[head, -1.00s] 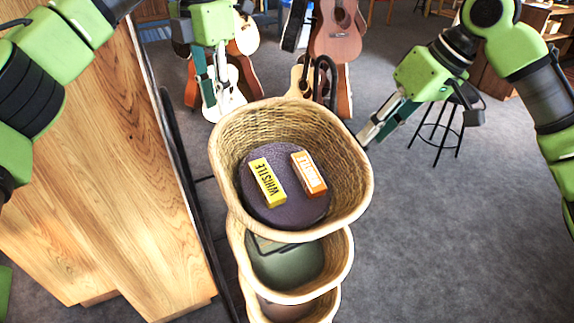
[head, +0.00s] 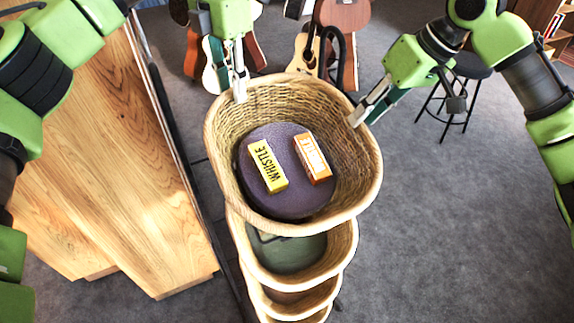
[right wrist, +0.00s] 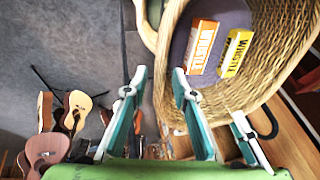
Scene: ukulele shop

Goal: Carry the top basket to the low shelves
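The top basket (head: 293,91) is a round woven basket at the top of a stack, with a purple bottom. A yellow whistle box (head: 268,166) and an orange whistle box (head: 313,158) lie in it. My left gripper (head: 232,88) is at the far-left rim, its fingers apart, one tip showing inside the wall. My right gripper (head: 362,108) is open at the far-right rim. In the right wrist view the basket wall (right wrist: 168,50) shows between my open right fingertips (right wrist: 159,72). Contact with the rim is unclear. The low shelves are not clearly identifiable.
A wooden counter (head: 110,170) stands close on the left. Guitars (head: 340,30) are behind, a black stool (head: 465,70) is at right.

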